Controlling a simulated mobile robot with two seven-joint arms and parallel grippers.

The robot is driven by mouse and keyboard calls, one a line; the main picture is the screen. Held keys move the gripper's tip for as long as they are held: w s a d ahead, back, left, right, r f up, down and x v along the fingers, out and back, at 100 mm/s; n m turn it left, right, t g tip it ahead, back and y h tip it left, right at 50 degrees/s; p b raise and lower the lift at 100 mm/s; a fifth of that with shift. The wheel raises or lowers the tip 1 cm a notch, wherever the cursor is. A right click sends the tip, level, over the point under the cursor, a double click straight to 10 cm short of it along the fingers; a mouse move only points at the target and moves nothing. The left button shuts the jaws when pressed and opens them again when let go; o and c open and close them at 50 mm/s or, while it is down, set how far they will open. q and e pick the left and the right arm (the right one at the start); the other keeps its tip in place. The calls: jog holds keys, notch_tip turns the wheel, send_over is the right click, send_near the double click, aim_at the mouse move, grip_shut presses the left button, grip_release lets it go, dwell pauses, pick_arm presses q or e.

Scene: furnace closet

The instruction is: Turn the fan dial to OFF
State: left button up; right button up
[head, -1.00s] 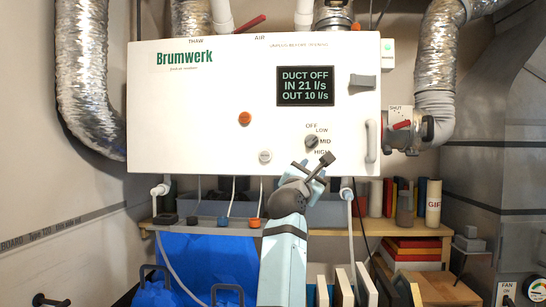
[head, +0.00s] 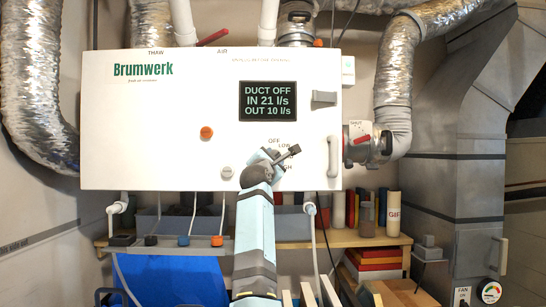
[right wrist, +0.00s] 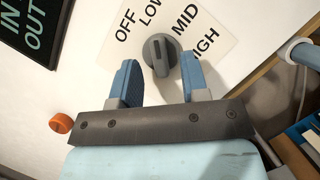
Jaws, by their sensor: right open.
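The fan dial (right wrist: 160,52) is a dark grey knob on the white Brumwerk unit (head: 150,120), with OFF, LOW, MID and HIGH printed around it. In the right wrist view a light mark on the knob appears to face the MID side, but I cannot be sure. My right gripper (right wrist: 158,62) is open, its blue fingers on either side of the dial with gaps between. I cannot tell how far the fingertips are from the panel. In the head view my right gripper (head: 273,157) hides the dial and part of its labels. My left gripper is not in view.
The display (head: 268,101) reads DUCT OFF, IN 21 l/s, OUT 10 l/s. A wooden shelf (head: 350,242) lies below.

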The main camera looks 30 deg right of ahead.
jog(key=shift+w+d+r, duration=0.1)
jog(key=shift+w+d, duration=0.35)
grip_shut()
